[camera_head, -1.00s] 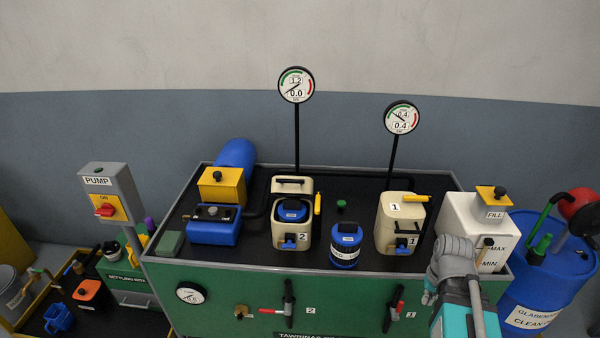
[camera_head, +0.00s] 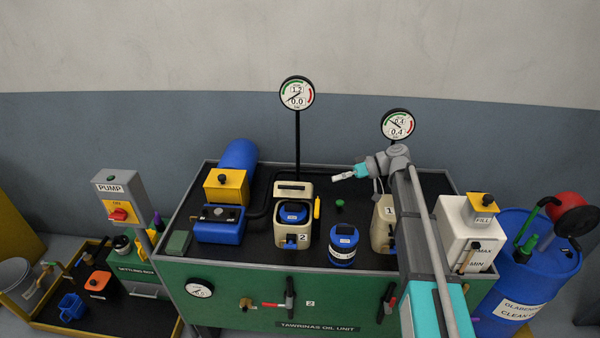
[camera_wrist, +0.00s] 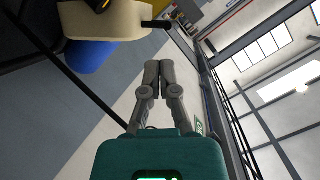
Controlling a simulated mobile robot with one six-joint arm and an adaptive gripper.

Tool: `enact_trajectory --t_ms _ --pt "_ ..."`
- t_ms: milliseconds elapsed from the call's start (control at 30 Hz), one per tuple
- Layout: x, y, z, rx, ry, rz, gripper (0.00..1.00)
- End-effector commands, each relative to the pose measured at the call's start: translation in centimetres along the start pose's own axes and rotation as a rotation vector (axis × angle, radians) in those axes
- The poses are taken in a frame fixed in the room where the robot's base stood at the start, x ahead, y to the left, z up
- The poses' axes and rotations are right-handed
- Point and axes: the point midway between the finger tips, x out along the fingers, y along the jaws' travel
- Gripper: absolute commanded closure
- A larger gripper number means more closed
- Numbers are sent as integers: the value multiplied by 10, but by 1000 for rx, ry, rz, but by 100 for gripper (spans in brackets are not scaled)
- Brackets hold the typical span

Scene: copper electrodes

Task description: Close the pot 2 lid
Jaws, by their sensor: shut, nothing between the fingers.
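Pot 2 (camera_head: 280,230) is a cream pot marked 2 with a blue canister (camera_head: 293,210) inside. Its cream lid (camera_head: 293,189) stands raised at the back edge, so the pot is open. In the head view my gripper (camera_head: 335,178) is to the right of the lid, apart from it, pointing left with its fingers together and empty. In the wrist view the shut fingers (camera_wrist: 159,68) point up the picture. A cream part (camera_wrist: 105,20) lies ahead and to their left, with a gap; I cannot tell for sure that it is the lid.
A yellow handle (camera_head: 317,208) stands at pot 2's right. A blue canister (camera_head: 343,246) stands between the pots. Pot 1 (camera_head: 380,228) is partly hidden by my arm. Two gauges on thin posts rise behind, one near the lid (camera_head: 297,140).

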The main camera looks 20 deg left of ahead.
Motion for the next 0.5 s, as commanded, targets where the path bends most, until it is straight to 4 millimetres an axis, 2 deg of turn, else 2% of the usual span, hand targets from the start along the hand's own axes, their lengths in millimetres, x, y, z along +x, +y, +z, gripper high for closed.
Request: enact_trajectory --t_ms 33,200,500 --pt "0 0 -21 -39 25 -34 100" --pt "4 -5 -51 -133 91 -111 100" --pt "4 -8 -57 -159 112 -130 100"
